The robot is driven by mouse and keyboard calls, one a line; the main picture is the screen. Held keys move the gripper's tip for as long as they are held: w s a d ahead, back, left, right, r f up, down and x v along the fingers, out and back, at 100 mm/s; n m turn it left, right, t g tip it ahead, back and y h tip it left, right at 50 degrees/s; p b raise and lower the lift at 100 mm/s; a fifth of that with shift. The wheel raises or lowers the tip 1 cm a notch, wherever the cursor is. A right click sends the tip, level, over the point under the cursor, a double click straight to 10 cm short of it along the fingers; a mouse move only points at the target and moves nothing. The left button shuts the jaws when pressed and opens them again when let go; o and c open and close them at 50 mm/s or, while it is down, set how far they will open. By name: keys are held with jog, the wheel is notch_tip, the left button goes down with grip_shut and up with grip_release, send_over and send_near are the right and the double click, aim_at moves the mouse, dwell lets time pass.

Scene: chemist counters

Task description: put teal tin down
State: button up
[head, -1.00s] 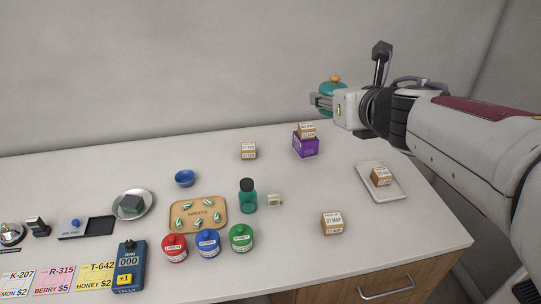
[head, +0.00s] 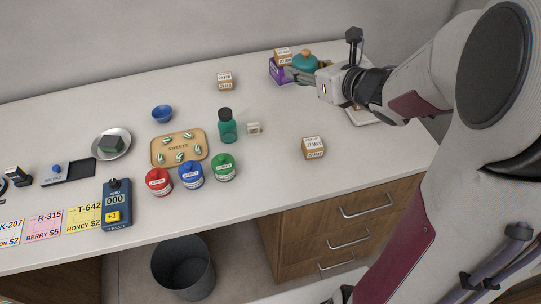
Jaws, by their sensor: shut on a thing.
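The teal tin (head: 305,62) with its orange knob is at the back right of the counter in the head view. My gripper (head: 299,75) is shut on it from the right. The tin shows just right of the purple box (head: 279,72), which has a small labelled carton (head: 283,55) on top. The gripper hides the tin's lower part, so I cannot tell whether it touches the counter or the purple box.
A white tray (head: 366,119) lies right of my gripper, mostly hidden by my arm. Labelled cartons stand at the back (head: 225,81) and front right (head: 313,147). A green bottle (head: 227,127) and red, blue and green (head: 223,167) tins stand mid-counter. Bare counter lies between.

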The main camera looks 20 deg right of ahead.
notch_tip(320, 180, down, 10)
jog(key=a+n+g+y, duration=0.1)
jog(key=n+g+y, duration=0.1)
jog(key=n+y, duration=0.15)
jog(key=s+a+f+n+g+y, duration=0.2)
jog(key=s+a+n+g+y, duration=0.4)
jog(key=s+a+n+g, duration=0.2)
jog(key=shift+s+f+n, duration=0.3)
jog(key=shift+s+n, duration=0.05)
jog(key=shift+n, duration=0.2)
jog(key=shift+a+f, duration=0.1)
send_over(275, 173)
jog(key=shift+y, duration=0.25)
jog(key=shift+f, duration=3.05)
jog(key=shift+f, duration=1.9)
jog(key=shift+f, duration=0.1)
